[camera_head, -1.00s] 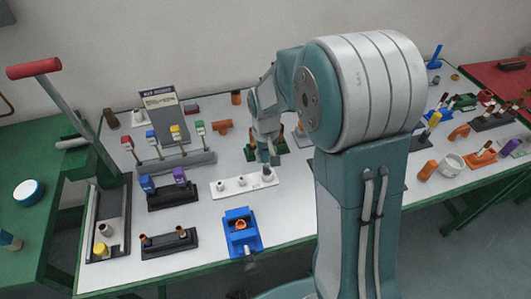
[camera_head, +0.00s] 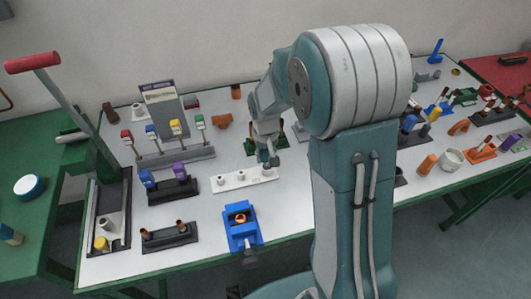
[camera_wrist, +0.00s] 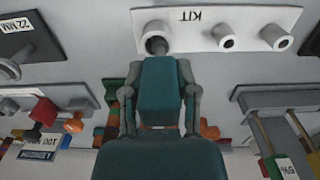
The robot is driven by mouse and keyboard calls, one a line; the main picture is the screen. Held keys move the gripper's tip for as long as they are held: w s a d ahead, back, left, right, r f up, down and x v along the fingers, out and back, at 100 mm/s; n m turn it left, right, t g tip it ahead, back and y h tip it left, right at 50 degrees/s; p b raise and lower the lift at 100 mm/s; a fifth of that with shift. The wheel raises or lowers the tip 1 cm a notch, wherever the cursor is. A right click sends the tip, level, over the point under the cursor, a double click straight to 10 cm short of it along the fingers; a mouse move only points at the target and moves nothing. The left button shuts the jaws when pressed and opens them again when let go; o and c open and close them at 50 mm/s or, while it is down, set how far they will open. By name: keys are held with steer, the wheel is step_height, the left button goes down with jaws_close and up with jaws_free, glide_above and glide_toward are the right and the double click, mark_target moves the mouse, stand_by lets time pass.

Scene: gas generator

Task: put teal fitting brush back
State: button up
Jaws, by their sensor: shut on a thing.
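The teal fitting brush shows in the wrist view as a teal block-shaped handle (camera_wrist: 163,88) between my grey fingers. My gripper (camera_wrist: 160,72) is shut on it. The brush's far end points at the end cup of the white KIT holder (camera_wrist: 225,30), and a dark tip appears at or in that cup's mouth; how deep it sits I cannot tell. The holder's other two cups look empty. In the head view my gripper (camera_head: 268,156) is over the right end of the white holder (camera_head: 232,183), and the brush is mostly hidden there.
A blue fixture (camera_head: 241,228) stands in front of the holder. A green base (camera_head: 251,147) lies behind my gripper.

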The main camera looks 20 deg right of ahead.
steer(key=shift+f, duration=0.25)
steer(key=o, duration=1)
step_height(320, 180, up, 10)
steer(key=shift+a+r, duration=0.1)
steer(key=shift+r, duration=0.05)
steer(key=shift+s+r, duration=0.1)
steer(key=shift+r, duration=0.75)
steer(key=s+r+t, duration=0.1)
steer(key=s+r, duration=0.2)
steer(key=s, duration=0.4)
steer(key=s+r+t, duration=0.2)
steer(key=s+r, duration=0.1)
steer(key=s, duration=0.3)
steer(key=s+r+t, duration=0.2)
steer(key=s+r, duration=0.1)
steer(key=s, duration=0.4)
steer(key=shift+s+d+r, duration=0.25)
steer(key=shift+s+r, duration=0.1)
